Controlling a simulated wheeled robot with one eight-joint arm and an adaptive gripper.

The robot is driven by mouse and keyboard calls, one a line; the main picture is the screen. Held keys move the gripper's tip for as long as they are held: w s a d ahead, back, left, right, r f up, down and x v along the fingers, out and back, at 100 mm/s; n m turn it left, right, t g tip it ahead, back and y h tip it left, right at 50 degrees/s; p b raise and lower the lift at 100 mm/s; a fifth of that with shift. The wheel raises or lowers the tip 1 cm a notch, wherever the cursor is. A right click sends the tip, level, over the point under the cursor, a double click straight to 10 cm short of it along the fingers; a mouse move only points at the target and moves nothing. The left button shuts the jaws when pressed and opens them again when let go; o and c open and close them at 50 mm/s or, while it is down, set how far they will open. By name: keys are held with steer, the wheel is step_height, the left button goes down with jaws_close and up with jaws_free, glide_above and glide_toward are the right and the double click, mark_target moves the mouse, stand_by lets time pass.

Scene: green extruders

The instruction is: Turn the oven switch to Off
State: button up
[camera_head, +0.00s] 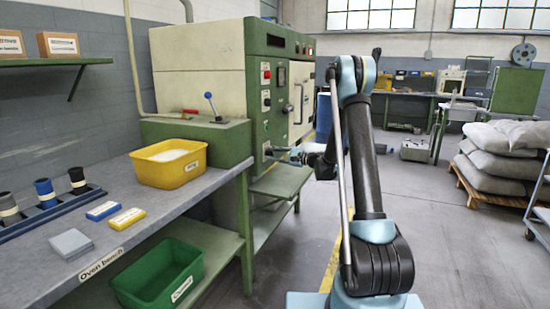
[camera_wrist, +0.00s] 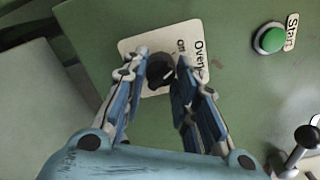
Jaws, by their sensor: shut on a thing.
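The oven switch is a small dark round knob (camera_wrist: 160,72) on a white plate (camera_wrist: 134,43) fixed to the green panel. The plate carries the words "Oven" and "Off". A pale mark shows on the knob, but its exact setting is hard to read. My gripper (camera_wrist: 161,60) is shut on the knob, with one blue finger on each side. In the head view my gripper (camera_head: 281,154) reaches left to the lower front of the green oven cabinet (camera_head: 258,100), and the knob is too small to make out there.
A green Start button (camera_wrist: 269,39) and a black-knobbed lever (camera_wrist: 303,143) lie to the right in the wrist view. The oven bench (camera_head: 150,235) holds a yellow bin (camera_head: 168,172). Sacks on a pallet (camera_head: 500,150) stand right. The floor between is clear.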

steer(key=shift+s+a+f, duration=0.1)
steer(key=shift+s+a, duration=0.05)
steer(key=o, duration=1)
steer(key=shift+o, duration=0.2)
steer(key=v, duration=1.2)
